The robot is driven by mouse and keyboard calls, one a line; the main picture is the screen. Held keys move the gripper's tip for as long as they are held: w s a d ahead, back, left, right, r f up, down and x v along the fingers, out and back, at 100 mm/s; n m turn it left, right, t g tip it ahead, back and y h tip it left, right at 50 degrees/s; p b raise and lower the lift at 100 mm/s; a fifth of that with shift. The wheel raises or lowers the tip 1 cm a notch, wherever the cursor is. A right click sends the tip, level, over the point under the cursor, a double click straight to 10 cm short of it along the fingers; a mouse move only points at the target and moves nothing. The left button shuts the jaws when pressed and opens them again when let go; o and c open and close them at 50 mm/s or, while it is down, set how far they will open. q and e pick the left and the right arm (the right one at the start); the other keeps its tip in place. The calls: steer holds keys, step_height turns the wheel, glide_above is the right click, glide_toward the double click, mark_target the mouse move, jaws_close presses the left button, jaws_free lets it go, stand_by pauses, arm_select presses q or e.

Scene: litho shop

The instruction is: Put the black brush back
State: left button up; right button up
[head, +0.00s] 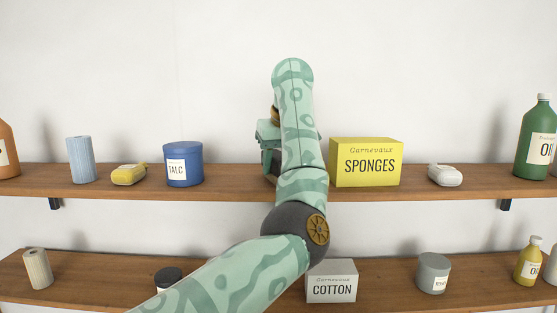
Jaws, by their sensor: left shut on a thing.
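My left arm reaches up in the middle of the head view, and my left gripper (268,142) is partly hidden behind it, at the upper shelf (230,188). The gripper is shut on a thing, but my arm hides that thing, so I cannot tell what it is. I see no black brush. The gripper is between the blue talc tub (183,165) and the yellow sponges box (366,163). My right gripper is not in view.
On the upper shelf are a blue-white roll (80,160), a small yellow item (128,174), a small white item (445,175) and a green bottle (536,140). The lower shelf (390,287) holds a cotton box (332,282), a grey tub (433,273) and a dark-lidded jar (168,278).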

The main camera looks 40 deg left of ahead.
arm_select(q)
steer(key=shift+s+f, duration=0.1)
steer(key=shift+s, duration=0.05)
steer(key=o, duration=0.9)
steer(key=v, duration=1.2)
steer(key=shift+r, duration=0.2)
